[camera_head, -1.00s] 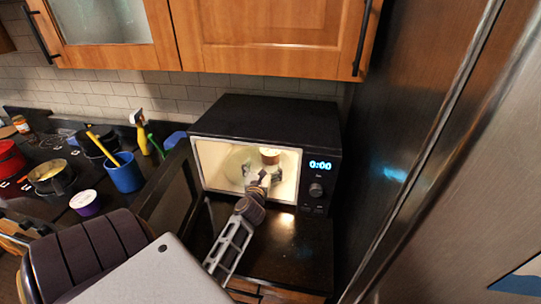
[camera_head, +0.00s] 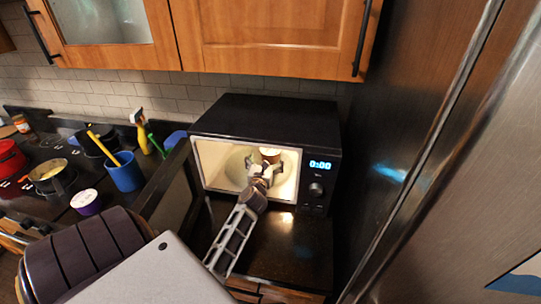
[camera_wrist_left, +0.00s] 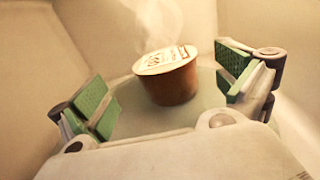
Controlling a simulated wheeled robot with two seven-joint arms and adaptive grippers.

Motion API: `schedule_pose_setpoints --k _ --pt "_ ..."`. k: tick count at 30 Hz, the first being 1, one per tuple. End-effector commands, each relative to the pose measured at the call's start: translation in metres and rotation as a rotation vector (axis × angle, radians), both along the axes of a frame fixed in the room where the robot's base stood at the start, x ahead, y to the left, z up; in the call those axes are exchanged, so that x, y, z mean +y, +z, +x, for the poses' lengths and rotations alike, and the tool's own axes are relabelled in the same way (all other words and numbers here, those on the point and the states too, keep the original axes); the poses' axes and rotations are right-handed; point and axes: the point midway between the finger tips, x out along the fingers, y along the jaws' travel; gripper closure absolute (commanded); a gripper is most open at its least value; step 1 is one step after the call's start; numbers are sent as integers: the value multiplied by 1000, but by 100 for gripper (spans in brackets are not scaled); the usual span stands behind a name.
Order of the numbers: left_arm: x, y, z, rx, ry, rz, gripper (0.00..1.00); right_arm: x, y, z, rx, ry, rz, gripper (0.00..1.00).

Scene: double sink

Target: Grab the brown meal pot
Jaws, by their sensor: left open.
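The brown meal pot (camera_wrist_left: 172,84) stands upright on the turntable inside the open microwave, with a pale printed lid and faint steam above it. In the head view the pot (camera_head: 270,153) shows small at the back of the microwave cavity. My left gripper (camera_head: 262,172) reaches into the cavity from the front. In the wrist view my left gripper (camera_wrist_left: 163,90) is open, with one green pad on each side of the pot. Both pads are apart from the pot. My right gripper is not in view.
The black microwave (camera_head: 265,120) has its door (camera_head: 172,195) swung open to the left. The cavity walls are close around my gripper. A blue cup (camera_head: 123,173) and a purple-sided tub (camera_head: 86,202) stand further left. A tall fridge-like panel (camera_head: 470,150) stands at the right.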

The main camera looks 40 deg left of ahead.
Motion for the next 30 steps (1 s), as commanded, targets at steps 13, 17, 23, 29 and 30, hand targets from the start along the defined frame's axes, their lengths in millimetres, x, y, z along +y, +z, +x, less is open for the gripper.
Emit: schedule_pose_setpoints --k 13,17,23,29,30 --pt "9 3 28 -2 0 0 0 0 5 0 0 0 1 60" --pt "14 3 37 -2 -1 0 0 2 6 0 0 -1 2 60" --pt "20 2 46 -1 -1 1 0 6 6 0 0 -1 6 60" --pt "21 2 47 0 -1 0 0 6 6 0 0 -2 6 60" --pt "21 2 47 0 -1 0 0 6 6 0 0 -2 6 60"
